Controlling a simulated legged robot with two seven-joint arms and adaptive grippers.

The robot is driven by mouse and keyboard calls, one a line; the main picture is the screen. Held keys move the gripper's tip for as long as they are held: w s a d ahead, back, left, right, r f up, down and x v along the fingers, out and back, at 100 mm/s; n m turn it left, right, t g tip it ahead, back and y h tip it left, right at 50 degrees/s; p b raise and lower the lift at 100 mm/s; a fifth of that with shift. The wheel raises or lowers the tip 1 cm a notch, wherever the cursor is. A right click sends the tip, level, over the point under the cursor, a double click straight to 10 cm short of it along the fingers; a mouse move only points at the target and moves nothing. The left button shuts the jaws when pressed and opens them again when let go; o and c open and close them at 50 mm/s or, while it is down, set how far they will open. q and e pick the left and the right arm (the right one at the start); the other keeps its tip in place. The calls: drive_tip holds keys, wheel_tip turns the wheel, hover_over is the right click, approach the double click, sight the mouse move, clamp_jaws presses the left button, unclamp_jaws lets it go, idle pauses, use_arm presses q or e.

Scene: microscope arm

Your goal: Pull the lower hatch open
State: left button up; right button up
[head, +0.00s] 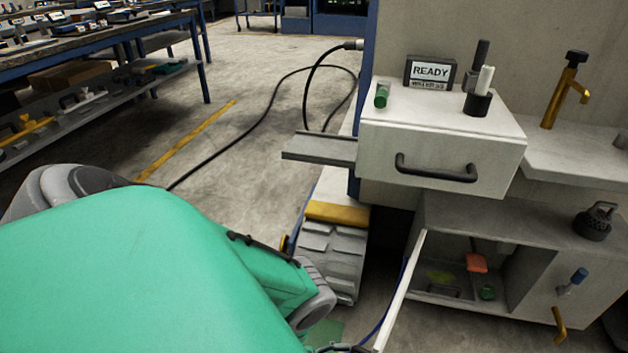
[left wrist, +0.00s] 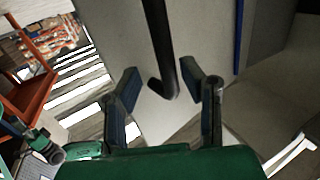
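The lower hatch (head: 402,288) is a pale panel seen nearly edge-on in the head view, swung out from the lower cabinet (head: 520,215). The compartment behind it shows. In the left wrist view the hatch face (left wrist: 110,35) carries a dark bar handle (left wrist: 160,45). My left gripper (left wrist: 159,74) is open, with one finger on each side of the handle's lower end. I cannot tell whether either finger touches it. In the head view only a bit of this gripper shows at the bottom edge; the hatch and my green arm hide the handle. My right gripper is in neither view.
A white drawer (head: 440,140) with a dark handle juts out above the compartment. Inside the compartment are an orange piece (head: 477,262) and green items. A tracked foot (head: 330,260) stands left of the hatch. A black cable (head: 245,125) crosses the open floor.

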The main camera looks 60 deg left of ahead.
use_arm(q)
drive_tip(key=v, duration=0.9)
drive_tip(key=shift+s, duration=0.2)
